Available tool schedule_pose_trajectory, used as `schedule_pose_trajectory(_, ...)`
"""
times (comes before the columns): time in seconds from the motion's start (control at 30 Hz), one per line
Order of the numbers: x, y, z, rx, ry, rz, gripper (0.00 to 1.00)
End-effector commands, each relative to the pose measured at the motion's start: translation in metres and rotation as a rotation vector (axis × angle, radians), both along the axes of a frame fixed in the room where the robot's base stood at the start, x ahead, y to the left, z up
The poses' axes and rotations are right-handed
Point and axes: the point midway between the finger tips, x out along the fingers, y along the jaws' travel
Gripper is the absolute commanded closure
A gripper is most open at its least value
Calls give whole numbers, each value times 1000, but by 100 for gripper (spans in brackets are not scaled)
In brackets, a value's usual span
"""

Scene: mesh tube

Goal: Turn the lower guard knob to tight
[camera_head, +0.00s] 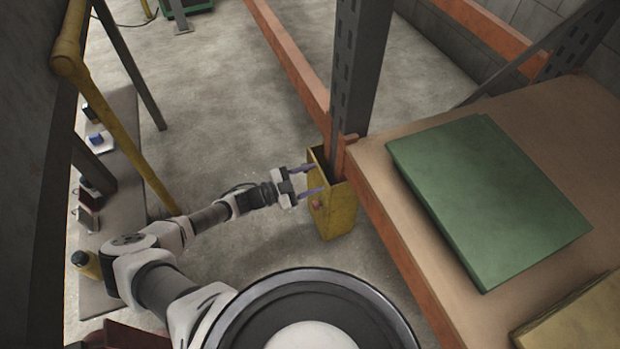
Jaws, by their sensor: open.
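A yellow guard (342,212) stands around the foot of a dark upright rack post. A small reddish knob (317,204) sits on the guard's left face, low in the view. It is too small to tell which way it is turned. My gripper (314,179) is open, with two purple fingers pointing right toward the guard. The fingertips are at the guard's near left side, above the knob in the picture. I cannot tell whether a finger touches the guard. No object shows between the fingers.
An orange-edged shelf (376,178) with a green flat box (485,195) lies right of the guard. A yellow rail (120,130) and a low bench (125,185) with small items are at left. The concrete floor (225,90) behind the guard is clear.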

Motion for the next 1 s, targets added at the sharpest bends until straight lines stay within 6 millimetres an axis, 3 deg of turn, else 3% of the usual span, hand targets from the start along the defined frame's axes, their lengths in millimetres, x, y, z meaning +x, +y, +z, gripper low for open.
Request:
schedule_pose_trajectory(0.03, 0, 0, 16, 0, 0, 0, 50)
schedule_pose_trajectory(0.1, 0, 0, 25, 0, 0, 0, 50)
schedule_pose_trajectory(0.33, 0, 0, 41, 0, 0, 0, 50)
schedule_pose_trajectory(0.77, -1, 0, 37, -13, 33, -2, 50)
schedule_pose_trajectory(0.87, -2, 0, 30, -57, 145, -7, 50)
schedule_pose_trajectory(1.0, -5, -2, 14, -172, 431, -20, 50)
